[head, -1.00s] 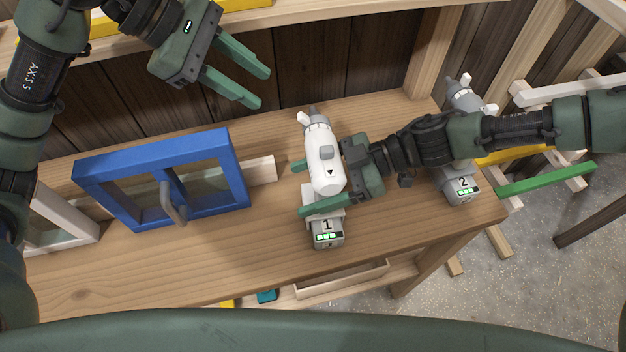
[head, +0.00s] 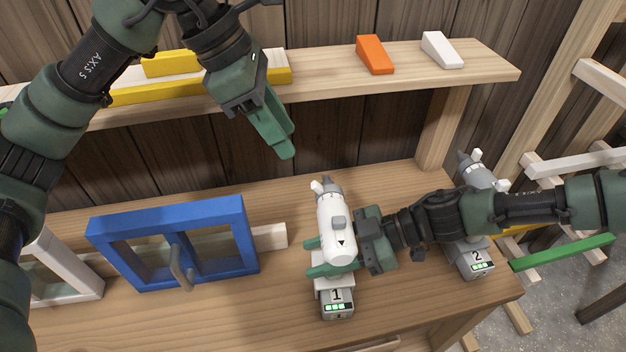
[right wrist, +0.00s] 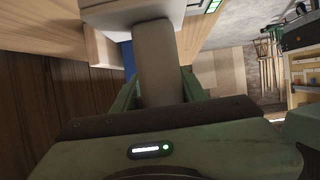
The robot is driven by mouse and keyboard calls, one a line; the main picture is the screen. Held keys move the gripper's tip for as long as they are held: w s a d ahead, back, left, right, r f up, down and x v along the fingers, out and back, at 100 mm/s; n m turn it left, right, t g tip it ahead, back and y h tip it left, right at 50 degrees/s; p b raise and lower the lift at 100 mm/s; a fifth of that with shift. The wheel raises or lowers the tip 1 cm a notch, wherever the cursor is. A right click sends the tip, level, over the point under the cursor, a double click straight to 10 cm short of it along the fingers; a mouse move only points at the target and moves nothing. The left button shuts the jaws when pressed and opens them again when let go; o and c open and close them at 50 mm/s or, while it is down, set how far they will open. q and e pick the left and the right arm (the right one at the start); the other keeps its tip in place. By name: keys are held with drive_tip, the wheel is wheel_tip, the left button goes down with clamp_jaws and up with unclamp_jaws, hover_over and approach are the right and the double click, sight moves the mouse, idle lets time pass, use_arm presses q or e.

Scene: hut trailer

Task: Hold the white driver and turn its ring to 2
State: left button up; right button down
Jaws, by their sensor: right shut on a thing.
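The white driver (head: 333,226) stands on the bench, its battery base marked 1 toward me and its chuck pointing away. Its ring (head: 325,190), with a small white tab, sits behind the chuck; I cannot read any number on it. A black arrow mark shows on the body's rear. My right gripper (head: 313,257) is shut around the driver's handle, coming from the right. The right wrist view shows the handle (right wrist: 160,60) between the fingers. My left gripper (head: 283,143) hangs above and left of the driver, touching nothing; its fingers overlap in view, so their gap is hidden.
A grey driver marked 2 (head: 476,262) stands at right, partly behind my right arm. A blue framed window (head: 175,212) stands left on the bench. The shelf (head: 330,73) above holds an orange wedge (head: 374,55), a white wedge (head: 442,49) and yellow pieces (head: 160,92).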

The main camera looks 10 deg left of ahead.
sight(315, 183)
use_arm(q)
drive_tip(key=shift+n, duration=0.3)
drive_tip(key=x, duration=1.1)
drive_tip(key=shift+f, duration=0.35)
clamp_jaws()
